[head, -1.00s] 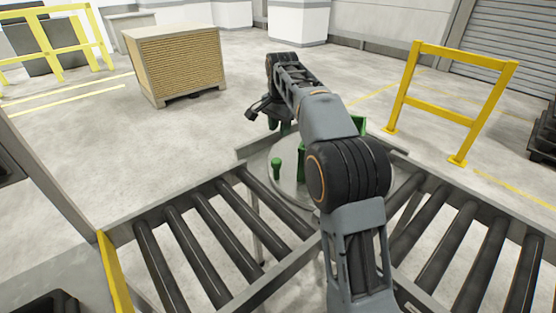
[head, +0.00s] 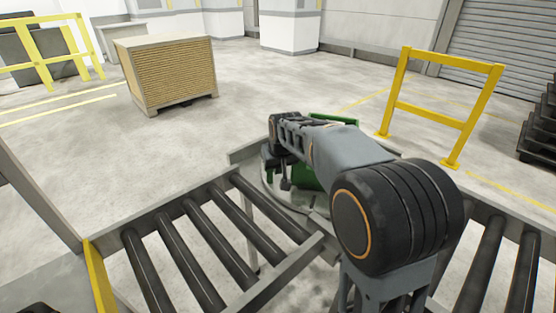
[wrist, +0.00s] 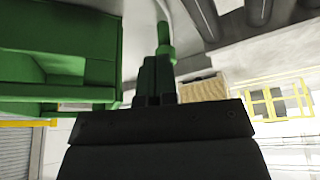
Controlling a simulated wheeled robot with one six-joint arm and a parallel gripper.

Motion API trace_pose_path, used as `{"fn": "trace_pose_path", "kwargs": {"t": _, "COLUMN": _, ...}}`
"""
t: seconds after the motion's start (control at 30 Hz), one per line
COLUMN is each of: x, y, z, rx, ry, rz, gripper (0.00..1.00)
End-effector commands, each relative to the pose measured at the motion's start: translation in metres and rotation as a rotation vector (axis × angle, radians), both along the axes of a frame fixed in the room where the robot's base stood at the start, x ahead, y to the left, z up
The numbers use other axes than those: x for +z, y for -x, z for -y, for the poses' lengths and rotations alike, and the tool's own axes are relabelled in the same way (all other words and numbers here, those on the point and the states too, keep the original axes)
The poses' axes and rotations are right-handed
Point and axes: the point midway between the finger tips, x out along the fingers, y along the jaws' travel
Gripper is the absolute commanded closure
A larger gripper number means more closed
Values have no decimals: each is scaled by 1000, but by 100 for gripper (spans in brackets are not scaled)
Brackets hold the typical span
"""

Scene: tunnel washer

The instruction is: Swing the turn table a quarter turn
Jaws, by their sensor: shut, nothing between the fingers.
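The turn table (head: 272,191) is a round grey plate between two roller conveyors, with upright green parts (head: 306,179) on it. My arm covers much of it in the head view. My gripper (head: 285,184) is low over the plate's left side, beside the green parts. In the wrist view my gripper (wrist: 157,62) is shut and empty. Its tips are close to a green peg (wrist: 164,36) with a collar; I cannot tell whether they touch. A large green frame (wrist: 75,65) fills the left of the wrist view. The peg is hidden in the head view.
A roller conveyor (head: 205,232) runs in from the front left, another (head: 487,255) from the right. A yellow rail (head: 435,116) stands behind right and a slatted crate (head: 168,70) behind left. The floor between them is clear.

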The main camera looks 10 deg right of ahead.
Motion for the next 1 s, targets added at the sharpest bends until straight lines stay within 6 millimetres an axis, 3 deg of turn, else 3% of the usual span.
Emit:
{"fn": "trace_pose_path", "kwargs": {"t": 0.27, "x": -44, "y": -20, "z": -2, "rx": -1, "ry": 0, "rz": -2, "gripper": 100}}
{"fn": "trace_pose_path", "kwargs": {"t": 0.6, "x": -41, "y": -53, "z": -4, "rx": -1, "ry": 0, "rz": 0, "gripper": 100}}
{"fn": "trace_pose_path", "kwargs": {"t": 1.0, "x": -42, "y": -57, "z": -4, "rx": -1, "ry": 0, "rz": 0, "gripper": 100}}
